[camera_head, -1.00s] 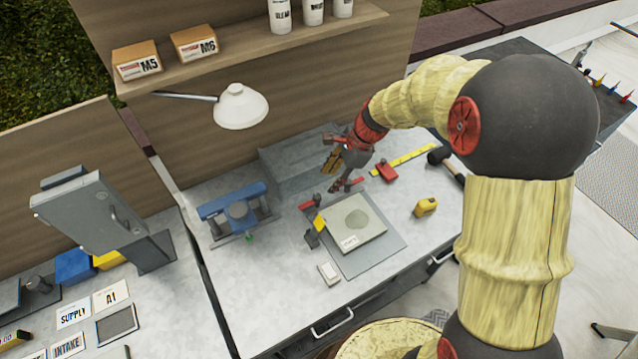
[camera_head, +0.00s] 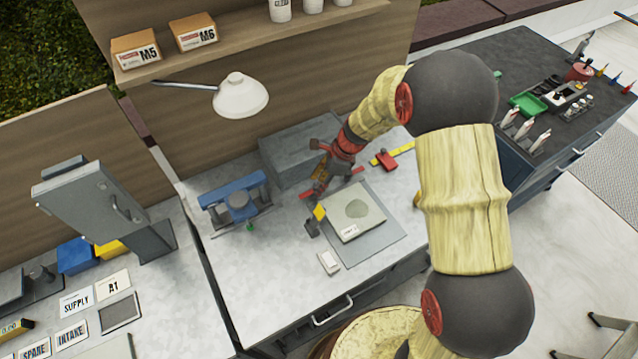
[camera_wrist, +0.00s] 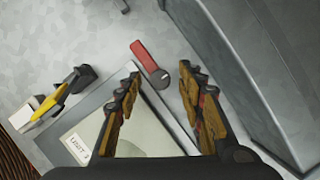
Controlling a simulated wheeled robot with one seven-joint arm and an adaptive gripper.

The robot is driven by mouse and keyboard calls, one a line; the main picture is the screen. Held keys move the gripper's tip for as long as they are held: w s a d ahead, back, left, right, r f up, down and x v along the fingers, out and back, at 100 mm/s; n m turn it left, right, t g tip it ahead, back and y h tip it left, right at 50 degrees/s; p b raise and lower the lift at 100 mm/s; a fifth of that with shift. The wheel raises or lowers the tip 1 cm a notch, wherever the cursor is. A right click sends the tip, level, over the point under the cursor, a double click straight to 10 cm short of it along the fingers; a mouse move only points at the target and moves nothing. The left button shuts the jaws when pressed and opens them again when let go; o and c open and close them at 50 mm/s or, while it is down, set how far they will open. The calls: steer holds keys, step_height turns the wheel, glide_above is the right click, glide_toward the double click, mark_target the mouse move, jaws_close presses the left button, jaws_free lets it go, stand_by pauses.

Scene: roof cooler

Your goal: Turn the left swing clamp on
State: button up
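The left swing clamp (camera_wrist: 145,60) is a red bar with a dark round pivot, beside the plate's edge in the wrist view. Its bar points away from the plate, and it shows in the head view (camera_head: 306,196) just left of my gripper (camera_head: 323,178). In the wrist view my gripper (camera_wrist: 158,68) is open, and the clamp's pivot appears between its fingertips. Whether they touch is unclear. A pale plate (camera_wrist: 145,138) with a label lies on a grey base. Another red bar (camera_head: 357,170) shows right of my gripper in the head view.
A grey box (camera_head: 290,150) stands close behind the clamp and fills the right of the wrist view (camera_wrist: 245,60). A yellow-and-black clamp (camera_head: 319,213) stands at the plate's left. A blue vise-like fixture (camera_head: 234,192) is farther left. The front bench surface is mostly clear.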

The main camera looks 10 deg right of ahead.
steer(key=shift+c, duration=1.4)
jaws_close()
